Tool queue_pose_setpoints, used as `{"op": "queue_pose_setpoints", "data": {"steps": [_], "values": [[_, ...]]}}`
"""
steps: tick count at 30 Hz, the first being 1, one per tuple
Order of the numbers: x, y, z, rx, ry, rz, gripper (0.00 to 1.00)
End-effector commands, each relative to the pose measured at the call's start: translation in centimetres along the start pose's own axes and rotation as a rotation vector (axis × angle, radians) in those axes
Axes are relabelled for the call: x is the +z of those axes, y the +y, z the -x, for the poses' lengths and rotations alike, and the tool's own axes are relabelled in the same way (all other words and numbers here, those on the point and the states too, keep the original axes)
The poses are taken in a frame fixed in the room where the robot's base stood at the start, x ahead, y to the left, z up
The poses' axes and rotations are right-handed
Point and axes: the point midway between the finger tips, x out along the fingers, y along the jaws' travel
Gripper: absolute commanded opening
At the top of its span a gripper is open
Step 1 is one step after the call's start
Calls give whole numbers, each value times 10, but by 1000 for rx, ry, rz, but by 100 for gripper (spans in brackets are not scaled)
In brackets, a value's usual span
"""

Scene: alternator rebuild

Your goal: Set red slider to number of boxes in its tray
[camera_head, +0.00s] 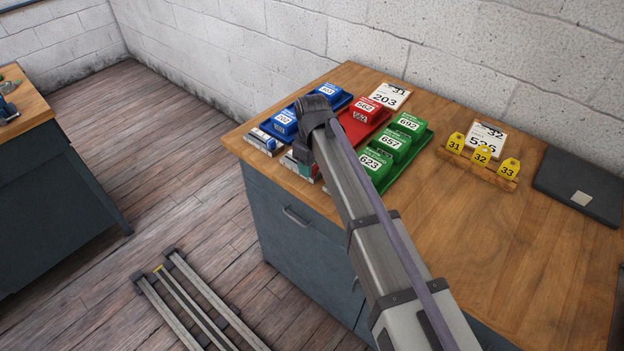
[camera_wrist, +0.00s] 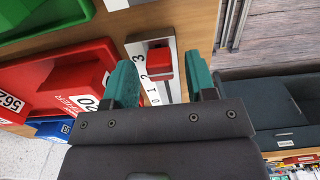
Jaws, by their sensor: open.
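The red slider's knob (camera_wrist: 160,63) sits on a white scale (camera_wrist: 134,46) marked 0 to 3. The knob is beside the upper numbers, around 2 to 3; I cannot tell the exact setting. My gripper (camera_wrist: 161,72) is open, with one teal finger on each side of the knob; contact is not clear. The red tray (camera_wrist: 58,54) lies left of the scale, with at least one red box (camera_wrist: 82,98) in it. In the head view the red tray (camera_head: 347,142) holds a red box (camera_head: 366,106); my arm hides its near part, so I cannot count the boxes surely.
A blue tray (camera_head: 303,111) with blue boxes is left of the red one; a green tray (camera_head: 410,151) with several green boxes is right.

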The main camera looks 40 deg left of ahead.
Motion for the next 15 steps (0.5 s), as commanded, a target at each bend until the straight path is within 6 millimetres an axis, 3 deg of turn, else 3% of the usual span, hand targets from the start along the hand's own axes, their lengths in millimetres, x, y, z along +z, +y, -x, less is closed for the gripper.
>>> {"op": "queue_pose_setpoints", "data": {"steps": [1, 9, 15], "values": [[0, 0, -11, 0, 0, 0, 51], [0, 0, -8, 0, 0, 0, 51], [0, 0, -8, 0, 0, 0, 33]]}}
